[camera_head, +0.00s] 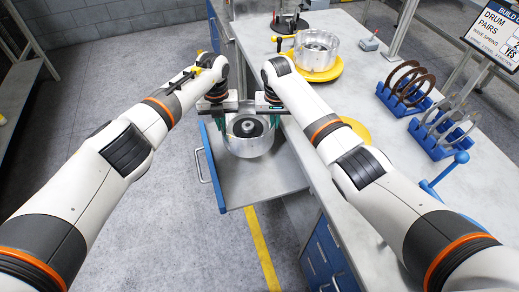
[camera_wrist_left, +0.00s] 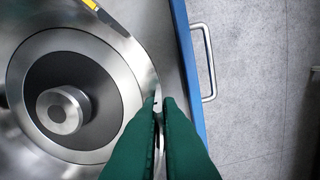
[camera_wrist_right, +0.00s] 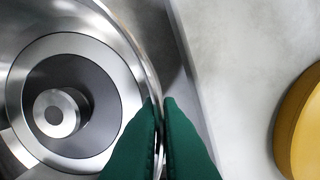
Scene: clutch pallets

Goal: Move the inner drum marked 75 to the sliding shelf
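A silver metal drum (camera_head: 249,142) with a dark ring and central hub is between my two grippers, over the pulled-out sliding shelf (camera_head: 262,182). I see no number on it, and cannot tell if its base touches the shelf. My left gripper (camera_head: 221,121) is shut on the drum's left rim; the wall runs between its green fingers (camera_wrist_left: 160,115) in the left wrist view. My right gripper (camera_head: 273,116) is shut on the right rim, also between green fingers (camera_wrist_right: 160,115) in the right wrist view. The shelf's blue edge and handle (camera_wrist_left: 209,62) show in the left wrist view.
Another silver drum (camera_head: 316,50) sits on a yellow round pallet (camera_head: 321,75) on the bench (camera_head: 360,90). A second yellow pallet (camera_head: 356,130) is partly behind my right arm. The front of the shelf is clear.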

